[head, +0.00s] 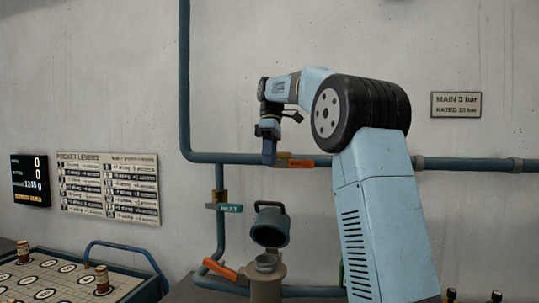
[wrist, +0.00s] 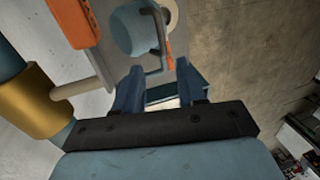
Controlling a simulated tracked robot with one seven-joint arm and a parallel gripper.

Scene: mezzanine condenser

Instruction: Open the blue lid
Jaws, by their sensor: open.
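The blue lid (head: 270,231) has a dark loop handle and sits above the grey neck of a brown-grey vessel (head: 266,289) in the head view. It looks tilted up, with a gap over the neck. In the wrist view the lid (wrist: 133,28) and its bent handle (wrist: 160,42) are at the top, beyond my fingertips. My gripper (head: 269,160) points down above the lid, apart from it. In the wrist view its two blue fingers (wrist: 158,85) are apart with nothing between them.
Blue pipes (head: 186,90) run along the wall. An orange lever (head: 300,163) is close beside my gripper, and another orange lever (head: 220,270) is left of the vessel. A blue-framed board (head: 60,275) stands lower left.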

